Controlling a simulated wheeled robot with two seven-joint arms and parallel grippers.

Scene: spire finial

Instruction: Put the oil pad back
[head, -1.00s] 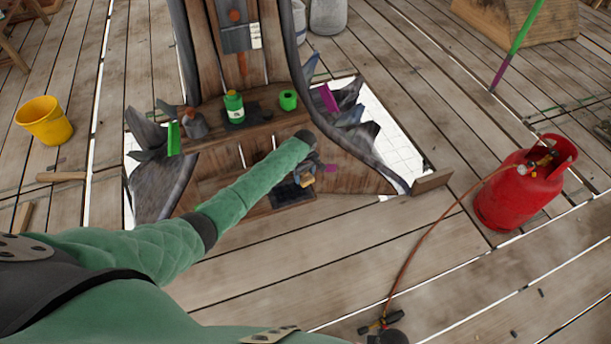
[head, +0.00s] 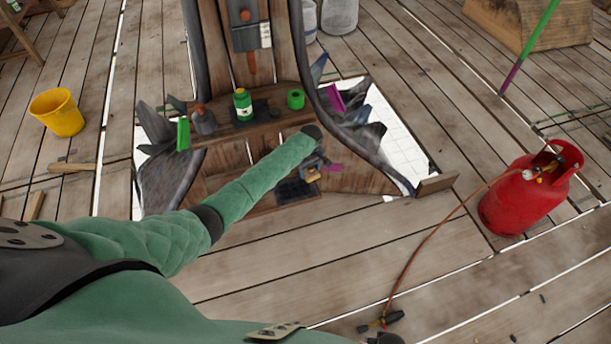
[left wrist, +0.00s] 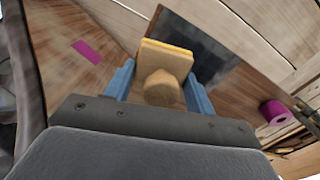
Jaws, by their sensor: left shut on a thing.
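The oil pad, a yellow-tan block with a round wooden knob, shows in the left wrist view (left wrist: 165,60) and small in the head view (head: 312,175). My left gripper (left wrist: 160,88) is shut on it, with a blue finger on either side of the knob. In the head view the gripper (head: 312,164) is at the spire's lower ledge, partly hidden by my green sleeve. A dark flat patch (head: 293,191) lies on that ledge; in the wrist view it (left wrist: 205,45) is behind and right of the pad. I cannot tell whether they touch. My right gripper is not in view.
The upper ledge holds a green bottle (head: 243,104), a green roll (head: 296,98) and a grey can (head: 203,120). A red gas cylinder (head: 528,193) stands right, its hose running to a torch (head: 380,321). A yellow bucket (head: 57,112) stands left. White-floored gaps flank the spire.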

